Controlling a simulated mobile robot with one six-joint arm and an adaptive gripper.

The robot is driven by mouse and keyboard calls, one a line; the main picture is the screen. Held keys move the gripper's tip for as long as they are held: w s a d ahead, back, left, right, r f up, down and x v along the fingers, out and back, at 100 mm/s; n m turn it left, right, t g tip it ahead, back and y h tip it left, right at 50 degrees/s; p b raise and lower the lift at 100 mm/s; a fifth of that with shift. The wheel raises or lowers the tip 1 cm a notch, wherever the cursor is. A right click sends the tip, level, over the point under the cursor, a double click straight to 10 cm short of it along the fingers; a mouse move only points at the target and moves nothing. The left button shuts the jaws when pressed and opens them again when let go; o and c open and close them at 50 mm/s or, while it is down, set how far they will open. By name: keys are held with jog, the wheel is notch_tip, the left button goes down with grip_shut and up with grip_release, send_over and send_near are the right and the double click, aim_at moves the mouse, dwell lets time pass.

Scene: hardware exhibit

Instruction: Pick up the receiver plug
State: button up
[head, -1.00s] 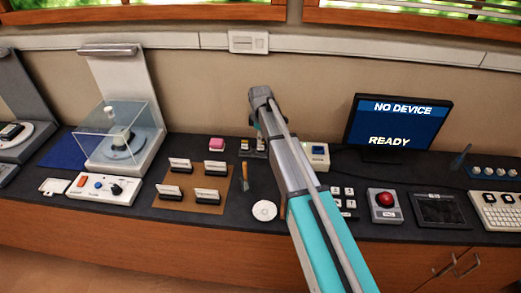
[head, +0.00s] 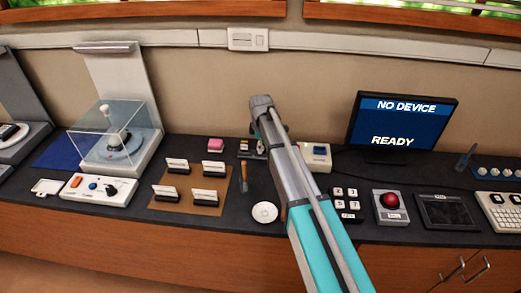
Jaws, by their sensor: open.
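I cannot make out a receiver plug for certain. A small dark holder (head: 245,149) with small light and yellow pieces stands on the dark counter, just left of and partly behind my arm; the plug may be among them, but they are too small to tell. My gripper (head: 258,137) hangs below the grey wrist at the arm's far end, close to these pieces. It is open, and mostly hidden by my own arm. Whether it touches anything cannot be seen.
A wooden-handled tool (head: 244,178) and a white disc (head: 265,212) lie in front. Right are a blue-buttoned box (head: 318,158), a monitor (head: 402,122) reading NO DEVICE, READY, and a red button (head: 390,201).

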grip_shut()
dwell(0.4)
jog(key=shift+r, duration=0.1)
jog(key=shift+r+p, duration=0.9)
jog(key=shift+p, duration=0.15)
jog(key=s+d+r+p, duration=0.6)
jog(key=s+r+p, duration=0.5)
jog(key=s, duration=0.1)
jog(key=shift+s, duration=0.4)
